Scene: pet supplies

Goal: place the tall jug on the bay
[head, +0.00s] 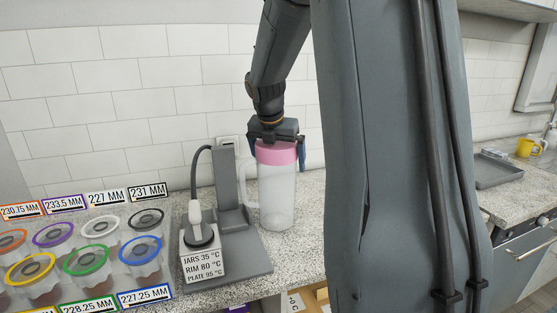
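The tall jug (278,200) is clear, with a pink lid and a handle on its left side. It stands upright on the speckled counter, just right of a grey stand. My gripper (276,153) points down over the lid, with one finger at each side of it. The fingers look very close to the lid, but I cannot tell if they press on it. I cannot make out which place is the bay; my arm hides part of the counter to the right.
The grey stand (228,180) and a boxy device (203,255) with a temperature label sit left of the jug. Several lidded jars (86,260) with size labels fill the left. A grey tray (497,170) and a yellow mug (527,147) are far right.

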